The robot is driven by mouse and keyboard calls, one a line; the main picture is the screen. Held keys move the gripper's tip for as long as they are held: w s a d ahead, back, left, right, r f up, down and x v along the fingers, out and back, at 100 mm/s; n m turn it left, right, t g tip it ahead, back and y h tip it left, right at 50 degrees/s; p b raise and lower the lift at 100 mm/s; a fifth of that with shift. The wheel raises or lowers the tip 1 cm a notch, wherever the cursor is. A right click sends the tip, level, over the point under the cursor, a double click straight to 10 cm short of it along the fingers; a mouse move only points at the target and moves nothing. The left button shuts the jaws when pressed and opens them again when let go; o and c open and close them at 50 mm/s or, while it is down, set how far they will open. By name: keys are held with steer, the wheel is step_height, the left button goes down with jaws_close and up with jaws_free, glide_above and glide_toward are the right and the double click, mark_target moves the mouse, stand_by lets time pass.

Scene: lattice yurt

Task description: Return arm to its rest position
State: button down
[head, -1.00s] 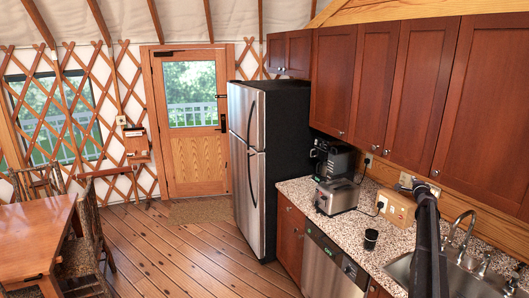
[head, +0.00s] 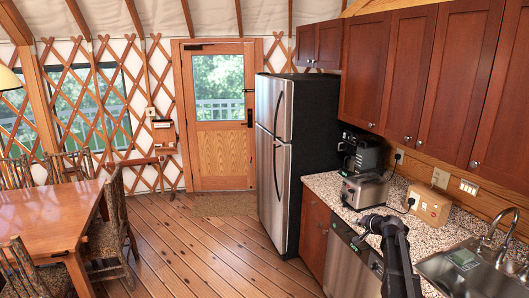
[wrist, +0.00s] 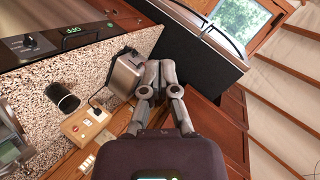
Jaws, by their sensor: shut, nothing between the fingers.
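My gripper (head: 364,230) is at the end of my dark arm, in front of the counter near the dishwasher in the head view. In the wrist view my gripper (wrist: 159,72) has its grey fingers together, with nothing between them. The arm is bent, with its elbow high and the gripper pointing left in the head view. The arm hides part of the counter.
The speckled counter (head: 324,184) holds a toaster (head: 364,190), a coffee maker (head: 361,152) and a wooden box (head: 428,205). A black cup (wrist: 62,97) stands there too. The sink (head: 490,276) is at right, the fridge (head: 273,160) beyond. The floor (head: 205,245) is open left.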

steer(key=s+a+f+n+g+b, duration=0.3)
steer(key=s+a+f+g, duration=0.1)
steer(key=s+a+f, duration=0.5)
steer(key=s+a+f+n+g+h+b, duration=0.1)
steer(key=s+a+f+g+b, duration=0.1)
steer(key=s, duration=0.6)
steer(key=s+a+f+n+g+h+b, duration=0.2)
steer(key=s+f, duration=0.4)
steer(key=s, duration=0.3)
steer(key=s+a+f+n+g+h+b, duration=0.1)
steer(key=s+a+f+n+g+b, duration=0.1)
steer(key=s, duration=0.6)
steer(key=a+f+g+b, duration=0.1)
steer(key=a+f, duration=0.1)
steer(key=a, duration=0.1)
steer(key=shift+s+a+f+h+b, duration=0.15)
steer(key=shift+s+a+h+b, duration=0.15)
steer(key=shift+s+a+b, duration=0.1)
steer(key=shift+w, duration=0.1)
steer(key=shift+d, duration=0.1)
